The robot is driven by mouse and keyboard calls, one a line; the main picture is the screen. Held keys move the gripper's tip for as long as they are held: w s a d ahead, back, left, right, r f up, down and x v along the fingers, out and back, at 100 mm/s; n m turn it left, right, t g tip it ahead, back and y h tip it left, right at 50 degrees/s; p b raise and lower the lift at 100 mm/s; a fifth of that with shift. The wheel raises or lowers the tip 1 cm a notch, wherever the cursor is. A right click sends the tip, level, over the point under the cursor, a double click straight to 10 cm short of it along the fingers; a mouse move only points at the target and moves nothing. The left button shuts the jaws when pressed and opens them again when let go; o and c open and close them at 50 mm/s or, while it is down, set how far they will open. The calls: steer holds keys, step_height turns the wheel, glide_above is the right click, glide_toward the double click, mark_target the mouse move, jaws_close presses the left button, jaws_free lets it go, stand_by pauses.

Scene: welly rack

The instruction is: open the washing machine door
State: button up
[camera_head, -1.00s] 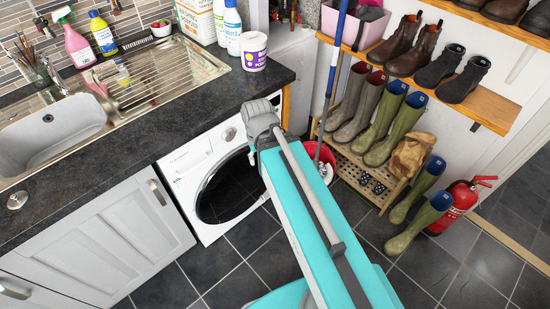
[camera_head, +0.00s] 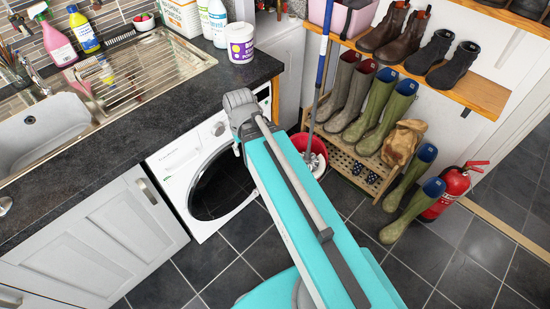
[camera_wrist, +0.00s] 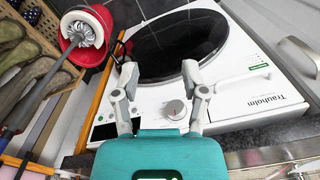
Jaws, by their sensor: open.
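The white washing machine (camera_head: 185,163) stands under the dark worktop. Its round door (camera_head: 215,190) has dark glass in a pale ring and looks shut; my arm covers its right side in the head view. In the wrist view the door (camera_wrist: 180,45) lies just beyond my fingers, with the round dial (camera_wrist: 176,109) between them. My gripper (camera_wrist: 159,74) is open and empty, its two fingers spread over the machine's front near the door's rim. I cannot tell whether they touch it. In the head view my arm hides the fingers.
A red bucket with a mop (camera_head: 309,148) stands right of the machine, beside a low rack (camera_head: 340,155) of wellies. A grey cupboard (camera_head: 95,240) is on the left. A fire extinguisher (camera_head: 452,188) stands at the right. Tiled floor (camera_head: 215,262) before the machine is clear.

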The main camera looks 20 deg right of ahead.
steer(key=w+d+f+n+t+b, duration=0.1)
steer(key=w+d+f+n+b, duration=0.1)
steer(key=w+d+f+b, duration=0.5)
steer(key=w+d+f+n+t+y+b, duration=0.1)
steer(key=w+d+f+b, duration=0.5)
steer(key=f+b, duration=0.9)
steer(key=w+d+f+n+t+y+b, duration=0.1)
steer(key=w+d+f+n+b, duration=0.2)
steer(key=w+d+f+b, duration=0.4)
steer(key=d+f+b, duration=0.4)
steer(key=b, duration=0.1)
steer(key=shift+w+d+f+t, duration=0.25)
steer(key=shift+w+d+t, duration=0.05)
steer(key=shift+w+t, duration=0.1)
steer(key=shift+f, duration=0.1)
steer(key=b+x, duration=1.3)
steer(key=shift+a+f, duration=0.2)
steer(key=shift+f, duration=0.05)
steer(key=shift+c, duration=0.2)
